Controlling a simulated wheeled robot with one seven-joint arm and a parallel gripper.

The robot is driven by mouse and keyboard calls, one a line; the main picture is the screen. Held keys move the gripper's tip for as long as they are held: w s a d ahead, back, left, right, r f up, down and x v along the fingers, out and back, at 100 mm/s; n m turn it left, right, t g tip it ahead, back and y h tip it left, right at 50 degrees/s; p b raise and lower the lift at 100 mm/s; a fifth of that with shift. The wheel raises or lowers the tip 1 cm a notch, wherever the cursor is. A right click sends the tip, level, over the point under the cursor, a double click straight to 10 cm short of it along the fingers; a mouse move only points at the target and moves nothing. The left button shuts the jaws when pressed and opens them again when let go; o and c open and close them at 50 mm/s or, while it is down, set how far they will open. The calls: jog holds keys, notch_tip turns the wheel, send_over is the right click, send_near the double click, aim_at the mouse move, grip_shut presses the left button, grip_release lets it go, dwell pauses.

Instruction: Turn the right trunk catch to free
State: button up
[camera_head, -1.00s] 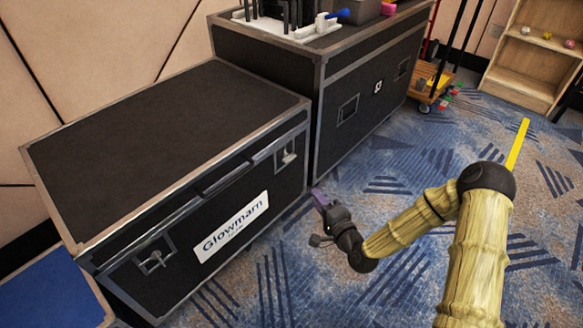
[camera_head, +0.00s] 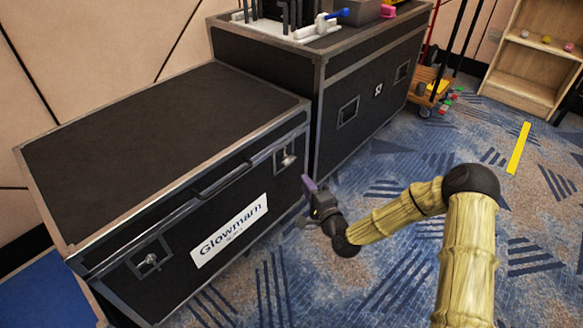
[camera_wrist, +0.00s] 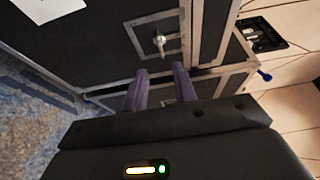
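The black trunk (camera_head: 150,145) with metal edges and a "Glowmarn" label stands at left, lid closed. Its right catch (camera_head: 287,157) is a small metal piece in a recessed plate near the front's right corner. In the wrist view the right catch (camera_wrist: 159,41) is a silver knob in a metal-framed plate, just beyond my fingertips. My gripper (camera_head: 308,184) is below and slightly right of the catch in the head view. In the wrist view my gripper's (camera_wrist: 160,72) two purple fingers are apart with nothing between them. The catch's exact turn is too small to tell.
A left catch (camera_head: 149,261) sits on the same front. A taller black case (camera_head: 340,80) stands close at the trunk's right, with gear on top. A wooden shelf (camera_head: 527,75) and a trolley (camera_head: 428,92) are further back. Carpet in front is clear.

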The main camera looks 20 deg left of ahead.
aim_at(291, 162)
jog(key=b+x, duration=0.4)
jog(key=x, duration=0.7)
jog(key=shift+s+d+f, duration=0.1)
grip_shut()
